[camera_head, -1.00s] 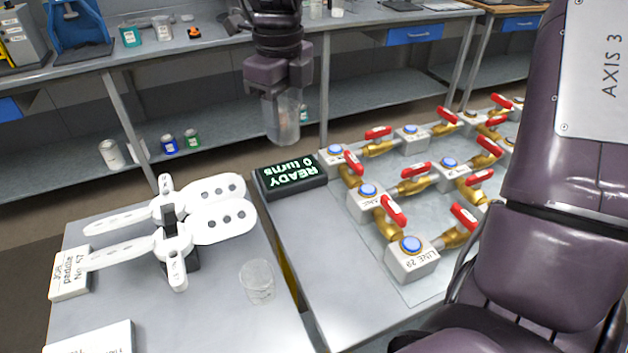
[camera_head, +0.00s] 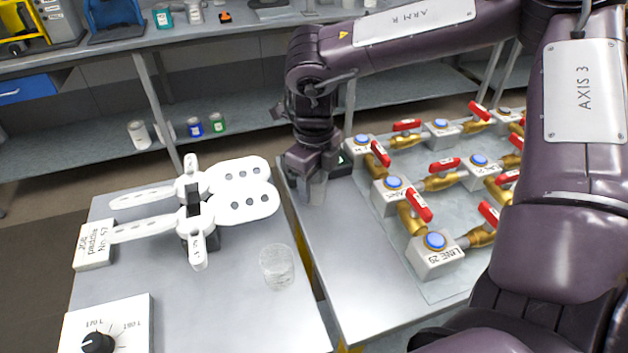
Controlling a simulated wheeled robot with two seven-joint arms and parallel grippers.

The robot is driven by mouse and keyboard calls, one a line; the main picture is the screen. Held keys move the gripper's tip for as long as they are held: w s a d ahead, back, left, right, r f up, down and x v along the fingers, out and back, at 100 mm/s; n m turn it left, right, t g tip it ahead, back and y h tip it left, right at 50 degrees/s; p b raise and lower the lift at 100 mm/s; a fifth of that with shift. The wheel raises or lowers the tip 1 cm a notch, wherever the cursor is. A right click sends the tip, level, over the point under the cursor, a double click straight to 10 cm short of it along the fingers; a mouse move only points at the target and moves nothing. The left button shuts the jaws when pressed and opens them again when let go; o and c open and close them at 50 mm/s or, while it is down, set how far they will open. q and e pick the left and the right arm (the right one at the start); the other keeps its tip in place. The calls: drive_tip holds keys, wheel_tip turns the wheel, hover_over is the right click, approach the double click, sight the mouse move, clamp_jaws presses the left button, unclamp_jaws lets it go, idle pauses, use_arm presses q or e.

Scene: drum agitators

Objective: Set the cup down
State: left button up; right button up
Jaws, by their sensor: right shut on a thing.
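My right gripper (camera_head: 314,164) is shut on a clear cup (camera_head: 317,191) and points down. The cup is over or on the left part of the right-hand table, close to its left edge, in front of the display box. I cannot tell whether its base touches the tabletop. The gripper jaws hide the cup's upper part. A second clear cup (camera_head: 277,267) stands on the left-hand table near its right edge. My left gripper is not in view.
White paddles (camera_head: 240,190) stand on the left table, with a dial box (camera_head: 105,328) in front. Several valve blocks with red handles and blue buttons (camera_head: 436,241) fill a mat on the right table. The display box (camera_head: 343,165) is mostly hidden. A gap separates the tables.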

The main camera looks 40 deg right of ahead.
drive_tip(key=shift+f+b, duration=0.3)
drive_tip(key=shift+f, duration=0.05)
drive_tip(key=o, duration=1)
drive_tip(key=shift+r, duration=0.1)
drive_tip(key=shift+c, duration=0.2)
